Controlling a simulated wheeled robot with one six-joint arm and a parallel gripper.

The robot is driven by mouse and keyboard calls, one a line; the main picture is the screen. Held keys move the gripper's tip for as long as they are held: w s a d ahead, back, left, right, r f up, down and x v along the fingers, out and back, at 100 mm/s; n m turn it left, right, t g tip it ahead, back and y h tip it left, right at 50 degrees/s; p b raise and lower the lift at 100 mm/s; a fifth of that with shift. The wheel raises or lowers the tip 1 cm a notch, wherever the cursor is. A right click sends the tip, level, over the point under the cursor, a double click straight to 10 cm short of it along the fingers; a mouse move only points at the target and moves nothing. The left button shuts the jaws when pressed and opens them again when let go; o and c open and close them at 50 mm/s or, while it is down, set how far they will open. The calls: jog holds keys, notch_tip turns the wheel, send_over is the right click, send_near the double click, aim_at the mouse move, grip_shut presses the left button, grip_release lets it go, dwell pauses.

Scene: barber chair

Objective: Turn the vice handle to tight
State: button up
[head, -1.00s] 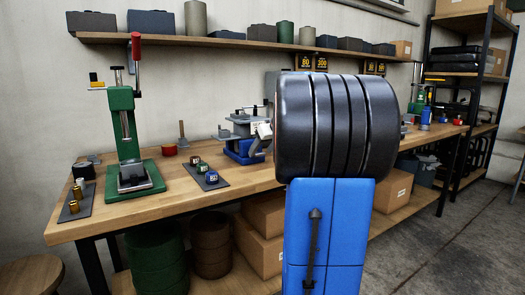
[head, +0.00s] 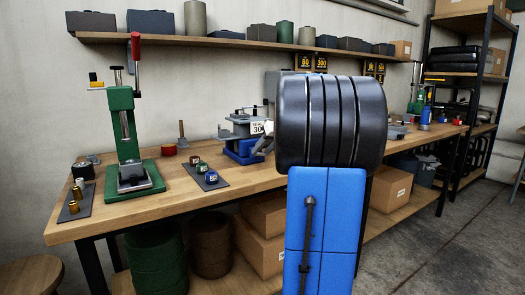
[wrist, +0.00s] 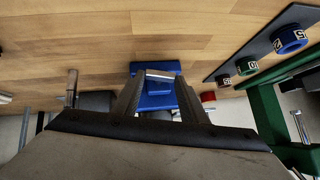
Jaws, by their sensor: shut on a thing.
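The vice (head: 243,147) stands on the workbench in the head view, with a blue base and grey upper body. Its right side is partly hidden behind my arm. In the wrist view its blue base (wrist: 153,102) lies beyond and between my fingers. My gripper (wrist: 160,76) is shut on a narrow pale bar at the fingertips, which I take to be the vice handle (wrist: 160,73). Most of the handle is hidden, and its angle is hard to tell. In the head view my gripper is mostly hidden by my arm.
A green press (head: 127,140) with a red-handled lever stands left of the vice. A red round thing (head: 168,150) sits nearby. A shelf (head: 150,39) runs above the bench. The bench front is clear.

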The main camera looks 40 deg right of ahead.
aim_at(264, 154)
jog(key=m+y, duration=0.1)
jog(key=d+m+t+y, duration=0.1)
jog(key=y, duration=0.1)
jog(key=t+y, duration=0.1)
jog(key=shift+s+d+f+m+y, duration=0.2)
jog(key=shift+d+f+m+y, duration=0.05)
jog(key=shift+f+m+y, duration=0.15)
jog(key=shift+d+f+m+t+y, duration=0.15)
jog(key=shift+m+t+y, duration=0.2)
jog(key=shift+y, duration=0.2)
jog(key=shift+d+f+m+t+y, duration=0.15)
jog(key=shift+m+t+y, duration=0.1)
jog(key=shift+m+y, duration=0.25)
jog(key=shift+s+f+m+t+y, duration=0.1)
jog(key=shift+f+m+t+y, duration=0.2)
jog(key=shift+m+t+y, duration=0.4)
jog(key=o, duration=1)
jog(key=shift+o, duration=0.2)
jog(key=v, duration=1.7)
jog(key=shift+d, duration=0.2)
